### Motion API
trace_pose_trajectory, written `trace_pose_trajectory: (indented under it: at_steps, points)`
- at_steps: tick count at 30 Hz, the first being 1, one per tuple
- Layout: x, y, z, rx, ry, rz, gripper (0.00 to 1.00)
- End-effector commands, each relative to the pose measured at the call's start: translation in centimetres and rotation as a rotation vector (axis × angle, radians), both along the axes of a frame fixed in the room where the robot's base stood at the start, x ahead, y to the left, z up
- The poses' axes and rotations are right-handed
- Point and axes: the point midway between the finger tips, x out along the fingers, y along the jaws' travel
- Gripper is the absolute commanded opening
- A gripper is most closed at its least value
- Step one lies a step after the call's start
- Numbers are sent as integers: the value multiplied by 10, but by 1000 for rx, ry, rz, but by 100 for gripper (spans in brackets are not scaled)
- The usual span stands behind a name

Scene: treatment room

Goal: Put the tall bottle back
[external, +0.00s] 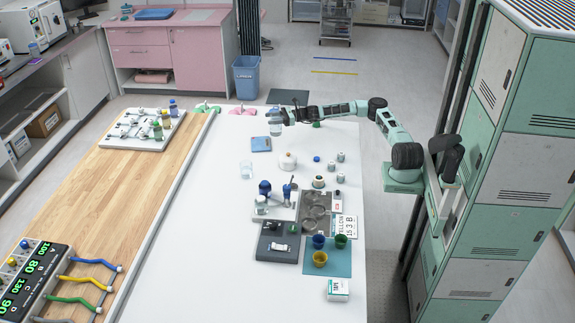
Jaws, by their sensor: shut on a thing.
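My gripper (279,117) is at the far end of the white table, with my arm reaching left across it. It is shut on a pale bluish, upright thing that looks like the tall bottle (275,129). The bottle is small in the picture and its upper part is partly hidden by the gripper. I cannot tell whether its base touches the table.
A white tray (124,139) with several small capped bottles stands on the wooden counter (115,190) at left. A blue pad (261,144), a round white pot (287,161) and several small jars stand nearer on the white table (215,235). Its left part is clear.

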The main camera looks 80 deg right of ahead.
Motion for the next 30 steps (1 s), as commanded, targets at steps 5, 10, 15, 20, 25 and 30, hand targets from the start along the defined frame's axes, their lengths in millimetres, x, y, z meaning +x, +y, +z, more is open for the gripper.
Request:
trace_pose_trajectory:
  at_steps: [5,10,15,20,25,30]
  points:
    - [-64,-48,19,-1,5,-54,25]
    - [-109,-71,27,1,15,-88,25]
    - [-131,-79,28,4,21,-103,25]
    - [-136,-82,9,11,24,-108,25]
    - [-136,-81,-20,11,23,-107,25]
    - [-135,-81,-34,6,22,-106,25]
